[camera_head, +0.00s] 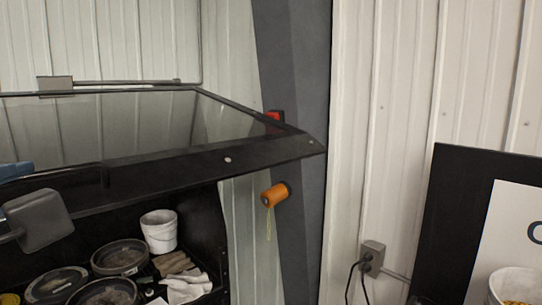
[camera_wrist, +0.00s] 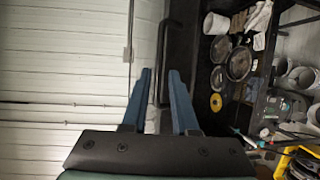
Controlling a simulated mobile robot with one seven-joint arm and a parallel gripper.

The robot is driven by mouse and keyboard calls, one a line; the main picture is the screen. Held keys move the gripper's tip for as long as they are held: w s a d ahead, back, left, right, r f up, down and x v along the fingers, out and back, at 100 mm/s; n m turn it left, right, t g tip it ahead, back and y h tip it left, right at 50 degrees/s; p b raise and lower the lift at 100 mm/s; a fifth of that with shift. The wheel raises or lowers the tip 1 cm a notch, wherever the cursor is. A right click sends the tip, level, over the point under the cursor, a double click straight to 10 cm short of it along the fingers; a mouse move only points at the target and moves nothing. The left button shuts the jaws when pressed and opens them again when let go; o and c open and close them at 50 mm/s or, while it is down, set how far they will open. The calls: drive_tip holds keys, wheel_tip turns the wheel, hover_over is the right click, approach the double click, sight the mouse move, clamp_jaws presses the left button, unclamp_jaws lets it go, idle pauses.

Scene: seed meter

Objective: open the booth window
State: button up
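The booth window (camera_head: 140,130) is a glass panel in a black frame, seen across the left of the head view. It slants outward, with an open gap below its front edge. Its black bar handle (camera_head: 85,168) is on the front rail at the left. In the wrist view, the handle (camera_wrist: 163,50) runs up between and just beyond the blue fingertips. My gripper (camera_wrist: 160,72) is open, with one finger on each side of the handle's line. I cannot tell whether they touch it.
Below the window, a white bucket (camera_head: 159,232), dark round pans (camera_head: 119,258) and gloves (camera_head: 187,286) lie inside the booth. An orange knob (camera_head: 273,195) sits on the grey post (camera_head: 297,140). A black board (camera_head: 460,215) stands at the right.

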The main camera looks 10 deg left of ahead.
sight(45, 177)
drive_tip(key=x, duration=0.7)
drive_tip(key=shift+w+a, duration=0.1)
drive_tip(key=shift+w, duration=0.05)
clamp_jaws()
idle(1.2)
